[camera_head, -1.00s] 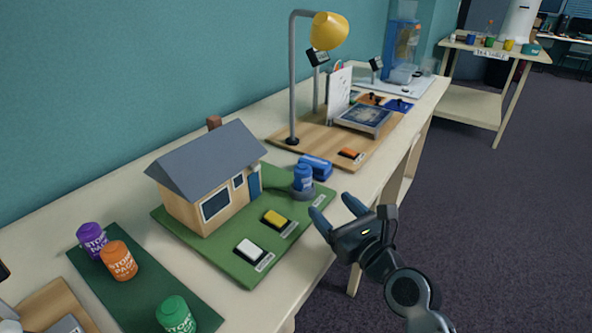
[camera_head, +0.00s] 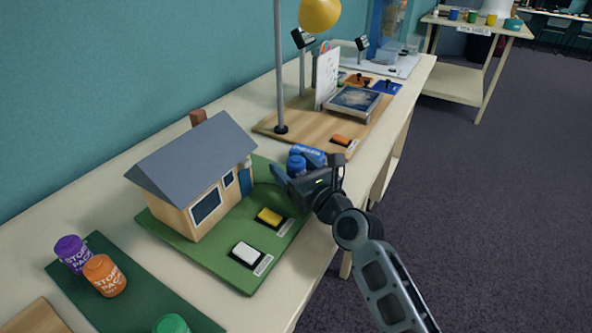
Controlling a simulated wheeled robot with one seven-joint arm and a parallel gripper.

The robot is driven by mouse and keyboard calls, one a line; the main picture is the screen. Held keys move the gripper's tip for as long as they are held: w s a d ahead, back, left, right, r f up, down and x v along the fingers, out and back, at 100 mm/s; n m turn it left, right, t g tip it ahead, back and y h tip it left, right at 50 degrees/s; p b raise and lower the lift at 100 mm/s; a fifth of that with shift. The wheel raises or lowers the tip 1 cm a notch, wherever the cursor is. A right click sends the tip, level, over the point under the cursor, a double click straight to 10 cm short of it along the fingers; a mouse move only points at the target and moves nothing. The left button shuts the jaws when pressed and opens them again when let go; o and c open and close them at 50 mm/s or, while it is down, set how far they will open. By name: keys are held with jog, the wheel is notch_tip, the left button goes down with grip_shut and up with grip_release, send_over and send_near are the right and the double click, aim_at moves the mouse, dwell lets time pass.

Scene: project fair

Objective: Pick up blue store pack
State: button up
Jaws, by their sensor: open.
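The blue store pack (camera_head: 296,164) is a small blue canister on the right back corner of the green model-house board (camera_head: 226,264). My gripper (camera_head: 280,180) is open, just in front of the pack, and its fingers hide the pack's lower part. I cannot tell whether a finger touches it. A second blue object (camera_head: 313,154) lies right behind the pack, partly hidden by it and my gripper.
The model house (camera_head: 195,175) stands left of my gripper. Yellow (camera_head: 269,217) and white (camera_head: 248,252) blocks sit on the board. Purple (camera_head: 70,252), orange (camera_head: 104,275) and green (camera_head: 172,324) store packs stand at the near left. A lamp post (camera_head: 279,80) rises behind.

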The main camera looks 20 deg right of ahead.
jog(key=shift+w, duration=0.45)
jog(key=c, duration=1.1)
